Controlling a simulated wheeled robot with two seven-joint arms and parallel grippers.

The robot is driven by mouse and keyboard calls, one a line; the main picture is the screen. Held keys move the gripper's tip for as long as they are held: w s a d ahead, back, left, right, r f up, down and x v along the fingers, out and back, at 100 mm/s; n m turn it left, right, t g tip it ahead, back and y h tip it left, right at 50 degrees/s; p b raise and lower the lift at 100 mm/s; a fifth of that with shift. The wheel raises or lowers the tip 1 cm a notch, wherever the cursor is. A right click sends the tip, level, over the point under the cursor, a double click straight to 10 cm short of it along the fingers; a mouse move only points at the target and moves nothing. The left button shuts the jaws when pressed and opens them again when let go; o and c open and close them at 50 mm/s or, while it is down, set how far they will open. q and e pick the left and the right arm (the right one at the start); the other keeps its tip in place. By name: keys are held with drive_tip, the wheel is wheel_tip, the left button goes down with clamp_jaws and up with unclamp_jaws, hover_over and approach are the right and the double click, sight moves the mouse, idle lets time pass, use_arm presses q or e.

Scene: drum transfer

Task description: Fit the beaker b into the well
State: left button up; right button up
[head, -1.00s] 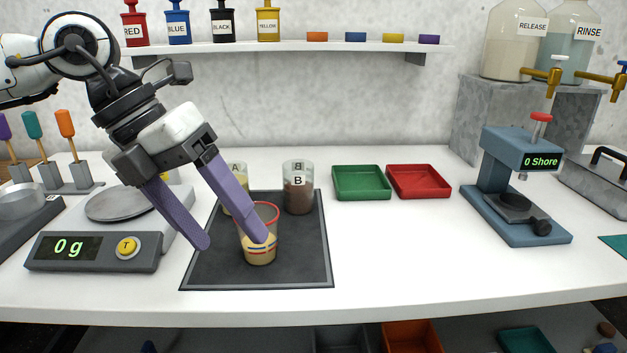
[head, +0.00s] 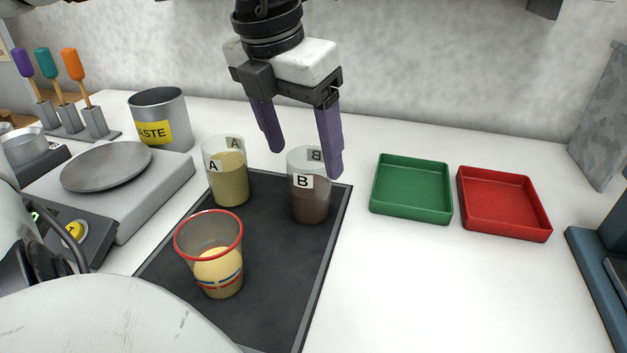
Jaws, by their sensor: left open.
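Beaker B (head: 309,205) is clear, labelled B and holds brown liquid. It stands upright at the back right of the dark mat (head: 272,282). My left gripper (head: 305,162) is open, with purple fingers pointing down. Its right finger overlaps the rim of beaker B in the picture; its left finger hangs left of the beaker. I cannot tell whether a finger touches the glass. No well can be made out. My right gripper is not in view.
Beaker A (head: 229,185) and a red-rimmed cup (head: 218,272) stand on the mat. A waste can (head: 160,120) and a scale (head: 105,168) are at left. Green (head: 412,190) and red (head: 503,203) trays sit at right. The counter in front of the trays is clear.

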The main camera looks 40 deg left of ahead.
sight(310, 186)
use_arm(q)
drive_tip(key=x, duration=0.5)
drive_tip(key=shift+w+f, duration=0.1)
drive_tip(key=shift+f, duration=0.2)
drive_tip(key=shift+r, duration=0.1)
drive_tip(key=c, duration=1.3)
